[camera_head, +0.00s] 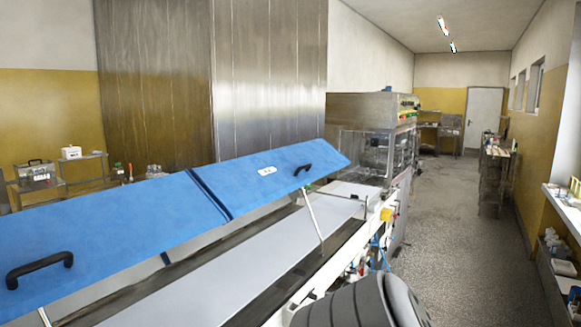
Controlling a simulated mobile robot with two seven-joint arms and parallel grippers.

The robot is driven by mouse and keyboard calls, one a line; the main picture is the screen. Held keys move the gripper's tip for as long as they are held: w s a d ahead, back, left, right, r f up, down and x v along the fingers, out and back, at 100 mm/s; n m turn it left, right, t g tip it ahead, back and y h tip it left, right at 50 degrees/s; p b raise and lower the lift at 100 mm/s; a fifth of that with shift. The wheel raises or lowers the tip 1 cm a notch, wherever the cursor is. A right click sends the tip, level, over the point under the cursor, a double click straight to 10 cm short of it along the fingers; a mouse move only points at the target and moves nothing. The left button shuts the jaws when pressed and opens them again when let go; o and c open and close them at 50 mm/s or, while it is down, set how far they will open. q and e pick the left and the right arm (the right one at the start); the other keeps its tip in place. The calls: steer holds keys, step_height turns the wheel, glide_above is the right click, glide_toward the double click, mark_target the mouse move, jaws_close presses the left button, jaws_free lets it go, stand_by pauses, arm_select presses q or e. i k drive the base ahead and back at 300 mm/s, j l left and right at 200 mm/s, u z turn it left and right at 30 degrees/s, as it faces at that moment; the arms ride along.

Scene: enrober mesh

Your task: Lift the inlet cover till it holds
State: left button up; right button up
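Two blue cover panels stand tilted up over a long pale conveyor belt (235,265). The nearer panel (110,228) has a black bar handle (38,269) at the lower left. The farther panel (265,175) has a white label and a black handle (302,169) at its right end. A thin metal strut (312,215) stands between the farther panel and the conveyor's edge. I cannot tell which panel is the inlet cover. Neither of my grippers is in view.
A steel machine (365,135) with a glazed front stands at the conveyor's far end. A yellow box (387,214) and blue hoses sit on the conveyor's right side. The speckled floor (455,230) is clear to the right, up to wall shelves (555,270).

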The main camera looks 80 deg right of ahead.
mark_target(248, 189)
steer(key=z, duration=2.6)
steer(key=i+l+u, duration=0.1)
steer(key=u, duration=0.35)
steer(key=i+l+u, duration=0.1)
steer(key=u, duration=0.35)
steer(key=i+l+u, duration=0.15)
steer(key=l+u, duration=0.15)
steer(key=l, duration=0.2)
steer(key=l+u, duration=0.25)
steer(key=l, duration=0.3)
steer(key=i+l+u, duration=0.1)
steer(key=l, duration=0.45)
steer(key=i+l+u, duration=0.1)
steer(key=l, duration=0.45)
